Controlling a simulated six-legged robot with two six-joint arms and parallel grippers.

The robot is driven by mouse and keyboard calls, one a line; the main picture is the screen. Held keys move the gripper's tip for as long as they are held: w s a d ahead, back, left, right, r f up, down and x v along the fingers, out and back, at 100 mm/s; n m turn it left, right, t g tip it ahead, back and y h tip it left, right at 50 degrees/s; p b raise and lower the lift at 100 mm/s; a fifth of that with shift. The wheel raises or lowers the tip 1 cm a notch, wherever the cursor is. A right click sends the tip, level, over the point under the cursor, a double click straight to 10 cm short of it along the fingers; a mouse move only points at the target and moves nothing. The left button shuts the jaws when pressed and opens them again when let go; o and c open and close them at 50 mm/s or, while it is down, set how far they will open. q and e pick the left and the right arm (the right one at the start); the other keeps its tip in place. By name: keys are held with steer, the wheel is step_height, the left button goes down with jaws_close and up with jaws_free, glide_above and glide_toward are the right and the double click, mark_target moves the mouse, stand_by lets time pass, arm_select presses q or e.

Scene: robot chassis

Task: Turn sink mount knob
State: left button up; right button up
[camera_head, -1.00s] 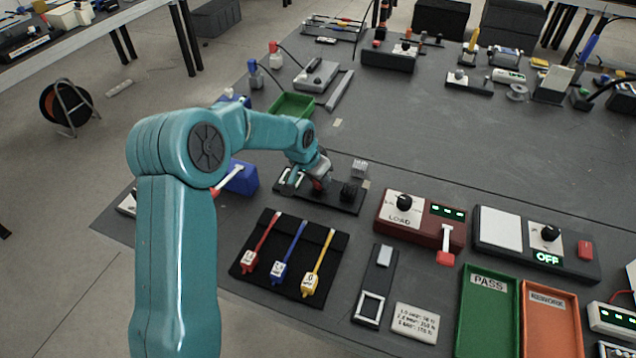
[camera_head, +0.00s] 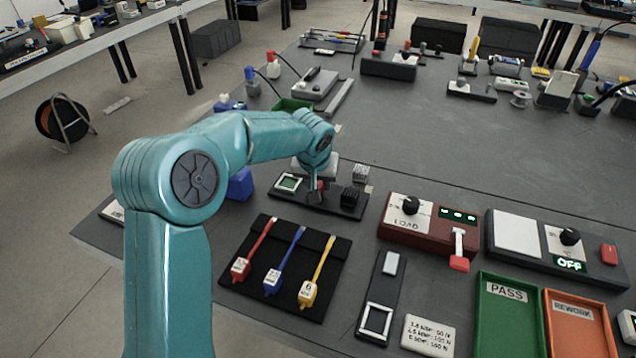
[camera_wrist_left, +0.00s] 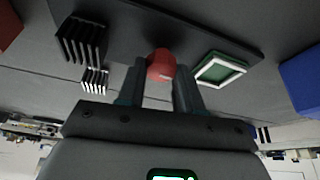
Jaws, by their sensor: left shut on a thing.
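The sink mount is a black base plate (camera_head: 295,199) on the dark table, left of centre in the head view. It carries a square white-framed green pad (camera_head: 289,182), which also shows in the left wrist view (camera_wrist_left: 221,70). A red knob (camera_wrist_left: 160,66) stands on the plate. My left gripper (camera_head: 317,188) is above the plate, pointing down. In the wrist view its two fingers (camera_wrist_left: 160,82) are on either side of the knob, shut on it. The knob is mostly hidden by the fingers in the head view. My right gripper is not in view.
A black finned heat sink (camera_head: 349,199) and a grey finned one (camera_head: 360,173) stand just right of the gripper. A blue block (camera_head: 240,184) is left of the plate. A black mat (camera_head: 290,268) with coloured probes lies in front, and a red load box (camera_head: 430,225) is to the right.

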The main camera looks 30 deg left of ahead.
arm_select(q)
steer(key=o, duration=1)
steer(key=shift+o, duration=0.2)
steer(key=p+v, duration=0.1)
steer(key=v, duration=1.5)
steer(key=shift+r+p, duration=0.25)
steer(key=shift+p, duration=0.05)
